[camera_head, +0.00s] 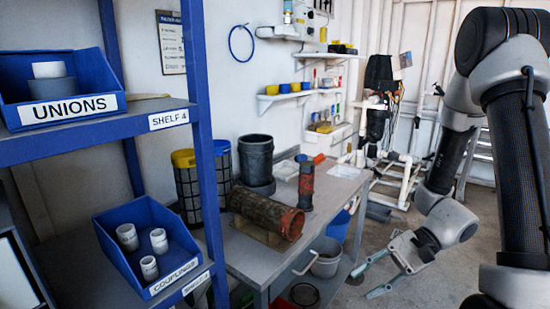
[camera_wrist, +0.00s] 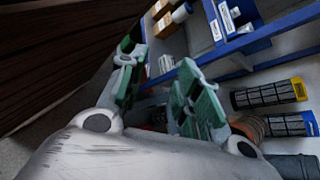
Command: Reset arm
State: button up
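My gripper (camera_head: 371,278) hangs in front of the workbench's right side in the head view, at the end of my bent arm. Its two fingers are spread apart and nothing is between them. In the wrist view the green-padded fingers of my gripper (camera_wrist: 158,88) also stand apart, with shelving and floor behind them. It touches nothing that I can see.
A blue shelf (camera_head: 206,120) stands at left with a UNIONS bin (camera_head: 65,110) and a COUPLINGS bin (camera_head: 165,279). A workbench (camera_head: 262,265) holds a rusty pipe (camera_head: 262,213) and cylinders. A grey bucket (camera_head: 326,262) sits below. Open floor (camera_head: 440,285) lies at right.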

jog(key=s+d+r+n+t+h, duration=0.1)
jog(key=s+d+r+n+h, duration=0.15)
jog(key=d+r+h, duration=0.35)
jog(key=s+d+r+n+h, duration=0.1)
jog(key=d+r+n+h, duration=0.2)
jog(key=d, duration=0.4)
notch_tip(320, 180, up, 12)
jog(key=s+d+n+t+h, duration=0.1)
jog(key=d+n+t+h, duration=0.1)
jog(key=t, duration=0.4)
jog(key=shift+s+d+n+t+h, duration=0.3)
jog(key=shift+d+n+h, duration=0.05)
jog(key=shift+n+h, duration=0.3)
